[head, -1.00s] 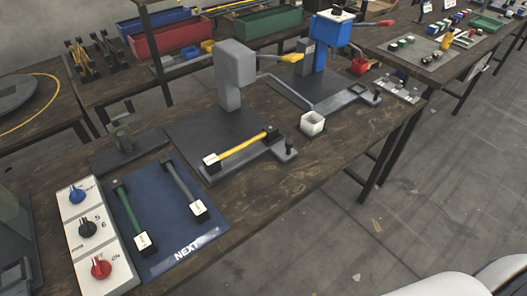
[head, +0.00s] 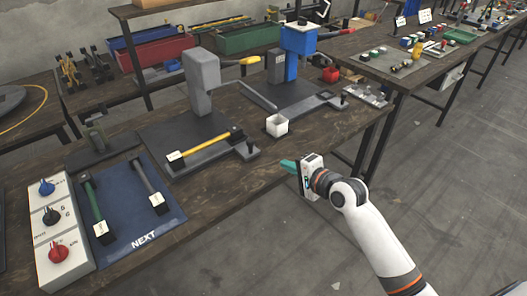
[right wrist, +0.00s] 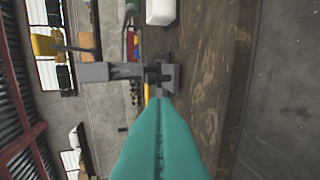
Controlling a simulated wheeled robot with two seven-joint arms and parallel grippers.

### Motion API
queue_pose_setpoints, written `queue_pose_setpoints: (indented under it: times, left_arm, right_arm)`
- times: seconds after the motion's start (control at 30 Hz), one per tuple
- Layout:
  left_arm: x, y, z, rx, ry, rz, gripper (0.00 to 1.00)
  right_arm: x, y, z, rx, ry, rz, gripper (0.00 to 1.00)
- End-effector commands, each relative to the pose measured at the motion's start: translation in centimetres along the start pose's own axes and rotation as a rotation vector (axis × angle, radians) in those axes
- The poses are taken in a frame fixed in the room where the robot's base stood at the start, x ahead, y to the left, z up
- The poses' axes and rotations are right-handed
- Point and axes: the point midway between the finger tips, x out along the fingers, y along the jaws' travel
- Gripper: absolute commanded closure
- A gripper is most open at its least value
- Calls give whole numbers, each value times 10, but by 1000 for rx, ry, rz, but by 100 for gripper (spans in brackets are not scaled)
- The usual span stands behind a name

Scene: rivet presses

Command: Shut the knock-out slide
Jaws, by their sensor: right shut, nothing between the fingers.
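The grey press (head: 203,82) stands on the wooden bench. A flat grey slide-like bar (head: 215,160) runs along the front of its base, with a dark knob (head: 250,147) at its right end. A yellow-handled piece (head: 208,143) lies along this bar. The knobbed end (right wrist: 166,76) also shows just beyond the fingertips in the right wrist view. My right gripper (head: 285,165) has teal fingers, shut and empty, at the bench's front edge, to the right of the knob and apart from it. How far the slide stands out is unclear. My left gripper is out of view.
A white open box (head: 277,126) stands on the bench behind my right gripper. A blue press (head: 298,65) is farther back. A blue mat (head: 140,215) with two handled pieces and a control box (head: 57,230) with knobs are at left. Open floor lies to the right.

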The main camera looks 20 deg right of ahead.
Motion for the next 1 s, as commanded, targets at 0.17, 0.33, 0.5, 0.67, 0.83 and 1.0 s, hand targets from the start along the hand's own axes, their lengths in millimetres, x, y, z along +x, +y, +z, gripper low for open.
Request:
queue_pose_setpoints:
  times: [0.17,0.33,0.5,0.67,0.83,1.0]
  left_arm:
    - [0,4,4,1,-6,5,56]
    - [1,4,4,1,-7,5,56]
    - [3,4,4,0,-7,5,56]
    - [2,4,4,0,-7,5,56]
    - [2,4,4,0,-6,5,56]
    - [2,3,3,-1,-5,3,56]
  right_arm:
    - [25,1,0,1,0,2,100]
    - [62,1,0,0,-1,1,100]
    - [96,0,1,0,-2,1,100]
    - [120,8,0,-2,-2,0,100]
    - [132,11,1,-2,-3,-1,100]
    - [135,11,0,-3,-2,-1,100]
